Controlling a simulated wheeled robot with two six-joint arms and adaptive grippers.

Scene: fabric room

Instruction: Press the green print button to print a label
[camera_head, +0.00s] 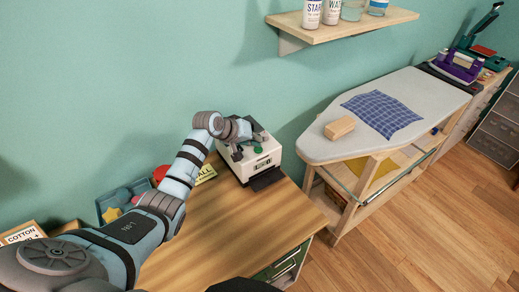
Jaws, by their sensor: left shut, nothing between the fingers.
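The label printer (272,153) is a white and dark box at the back right of the wooden desk, with a small lit display and a black tray at its front. The round green button (258,149) shows on its top. My left arm reaches in from the left, and my left gripper (238,154) is shut and empty over the printer's left part, just left of the green button. A gap seems to show between fingertips and button, but I cannot tell their height above the printer. The gripper hides part of the printer's top. My right gripper is not in view.
The desk (235,220) is clear in front of the printer. A blue-grey tray (108,212), a red round thing (160,173) and a yellow sign (206,174) stand behind my arm. An ironing board (400,88) stands to the right; a shelf (345,27) hangs above.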

